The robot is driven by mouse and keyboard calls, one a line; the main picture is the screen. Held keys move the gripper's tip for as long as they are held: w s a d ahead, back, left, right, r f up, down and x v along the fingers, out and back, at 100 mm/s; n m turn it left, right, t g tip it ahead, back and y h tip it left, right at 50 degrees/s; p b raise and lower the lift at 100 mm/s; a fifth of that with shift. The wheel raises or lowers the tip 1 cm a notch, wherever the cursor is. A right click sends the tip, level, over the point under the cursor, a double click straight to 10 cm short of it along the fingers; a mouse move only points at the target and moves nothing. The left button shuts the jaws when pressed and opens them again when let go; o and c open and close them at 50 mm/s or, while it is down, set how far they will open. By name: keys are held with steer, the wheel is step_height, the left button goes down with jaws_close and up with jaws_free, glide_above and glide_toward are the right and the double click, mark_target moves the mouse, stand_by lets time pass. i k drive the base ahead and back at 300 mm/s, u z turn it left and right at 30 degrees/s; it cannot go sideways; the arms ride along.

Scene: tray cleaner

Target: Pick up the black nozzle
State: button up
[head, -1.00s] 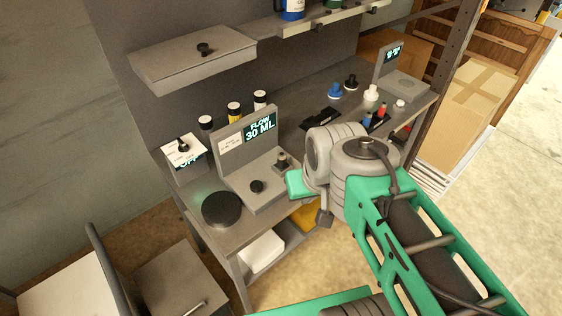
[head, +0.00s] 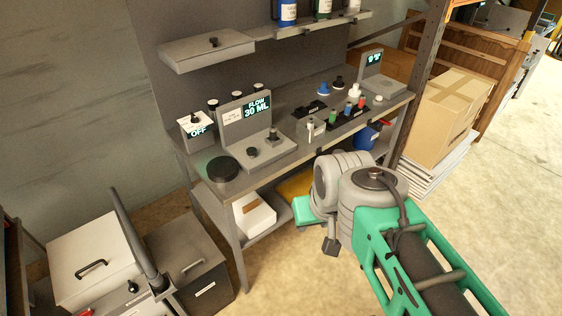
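The small black nozzle (head: 338,83) stands upright at the back of the grey workbench, between a blue nozzle (head: 323,89) and a white nozzle (head: 354,91). My arm, green and grey, is bent in front of the bench's right half, apart from the nozzles. The fingers of my gripper do not show; the arm's own links hide its end.
A dispenser with a "FLOW 30 ML" screen (head: 257,107) stands on the bench's left half, beside a round black pad (head: 222,169). A rack of small coloured bottles (head: 346,118) lies before the nozzles. A shelf (head: 316,24) hangs above. Cardboard boxes (head: 452,110) stand right.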

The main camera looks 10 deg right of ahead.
mark_target(273, 129)
steer(key=u, duration=0.65)
steer(key=i, duration=0.95)
steer(key=u, duration=0.2)
